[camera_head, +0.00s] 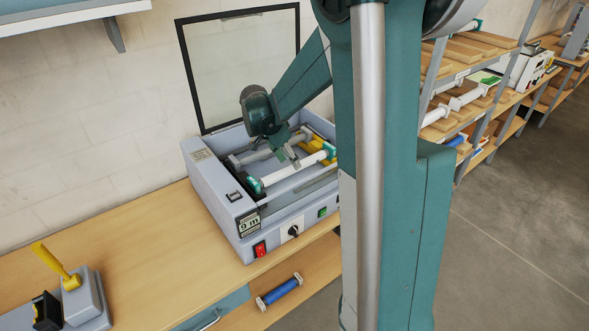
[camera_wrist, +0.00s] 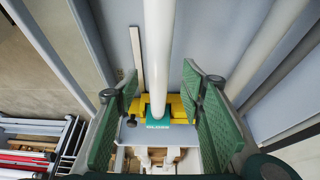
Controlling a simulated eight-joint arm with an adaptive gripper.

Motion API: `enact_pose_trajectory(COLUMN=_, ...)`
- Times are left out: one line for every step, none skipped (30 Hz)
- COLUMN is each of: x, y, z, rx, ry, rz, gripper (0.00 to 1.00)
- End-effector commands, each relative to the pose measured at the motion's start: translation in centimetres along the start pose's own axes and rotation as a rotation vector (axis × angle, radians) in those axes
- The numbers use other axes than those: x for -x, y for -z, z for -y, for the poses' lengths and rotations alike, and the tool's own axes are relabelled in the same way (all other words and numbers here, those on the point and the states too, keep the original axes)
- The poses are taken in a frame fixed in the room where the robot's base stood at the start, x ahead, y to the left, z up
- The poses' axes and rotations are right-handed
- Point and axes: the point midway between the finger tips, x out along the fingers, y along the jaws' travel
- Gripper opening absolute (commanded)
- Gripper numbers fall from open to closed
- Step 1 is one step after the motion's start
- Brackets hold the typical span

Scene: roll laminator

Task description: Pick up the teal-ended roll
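The teal-ended roll (camera_head: 292,174) is a white cylinder with teal ends, lying inside the open grey roll laminator (camera_head: 215,188). In the wrist view the white roll (camera_wrist: 159,45) runs down the middle to a teal end at a yellow bracket (camera_wrist: 180,106). My gripper (camera_head: 289,158) is at the roll, over the laminator. In the wrist view the green finger pads of my gripper (camera_wrist: 162,98) stand apart, one on each side of the roll, with a visible gap on both sides. The roll's far side is hidden.
The laminator's clear, black-framed lid (camera_head: 240,65) stands raised behind. A blue roll (camera_head: 279,291) lies on a shelf below the wooden bench (camera_head: 150,255). A yellow-handled tool (camera_head: 72,281) stands at the bench's left. Loaded shelves (camera_head: 478,70) stand at the right.

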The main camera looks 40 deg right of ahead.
Motion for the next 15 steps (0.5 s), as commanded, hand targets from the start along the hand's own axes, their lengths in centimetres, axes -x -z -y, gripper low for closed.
enact_pose_trajectory(x=-0.07, y=0.00, z=0.00, rx=0.000, ry=0.000, rz=0.000, gripper=0.39)
enact_pose_trajectory(x=-0.08, y=-0.01, z=0.00, rx=0.000, ry=0.000, rz=0.000, gripper=0.39)
enact_pose_trajectory(x=-0.07, y=-0.01, z=0.00, rx=0.000, ry=0.000, rz=0.000, gripper=0.39)
enact_pose_trajectory(x=-0.07, y=-0.01, z=0.00, rx=0.000, ry=0.000, rz=0.000, gripper=0.39)
enact_pose_trajectory(x=-0.06, y=-0.01, z=0.00, rx=0.000, ry=0.000, rz=0.000, gripper=0.39)
enact_pose_trajectory(x=-0.06, y=-0.02, z=0.01, rx=0.000, ry=0.000, rz=0.000, gripper=0.39)
enact_pose_trajectory(x=-0.06, y=-0.02, z=0.01, rx=0.000, ry=0.000, rz=0.000, gripper=0.39)
enact_pose_trajectory(x=-0.06, y=-0.02, z=0.01, rx=0.000, ry=0.000, rz=0.000, gripper=0.39)
enact_pose_trajectory(x=-0.08, y=-0.02, z=0.01, rx=0.000, ry=0.000, rz=0.000, gripper=0.39)
enact_pose_trajectory(x=-0.13, y=-0.02, z=0.01, rx=0.000, ry=0.000, rz=0.000, gripper=0.39)
enact_pose_trajectory(x=-0.19, y=-0.02, z=0.00, rx=0.000, ry=0.000, rz=0.000, gripper=0.39)
enact_pose_trajectory(x=-0.33, y=-0.03, z=-0.01, rx=0.000, ry=0.000, rz=0.000, gripper=0.39)
enact_pose_trajectory(x=-0.47, y=-0.04, z=-0.02, rx=0.000, ry=0.000, rz=0.000, gripper=0.39)
enact_pose_trajectory(x=-0.64, y=-0.04, z=-0.02, rx=0.000, ry=0.000, rz=0.000, gripper=0.39)
enact_pose_trajectory(x=-0.92, y=-0.05, z=-0.02, rx=0.000, ry=0.000, rz=0.000, gripper=0.39)
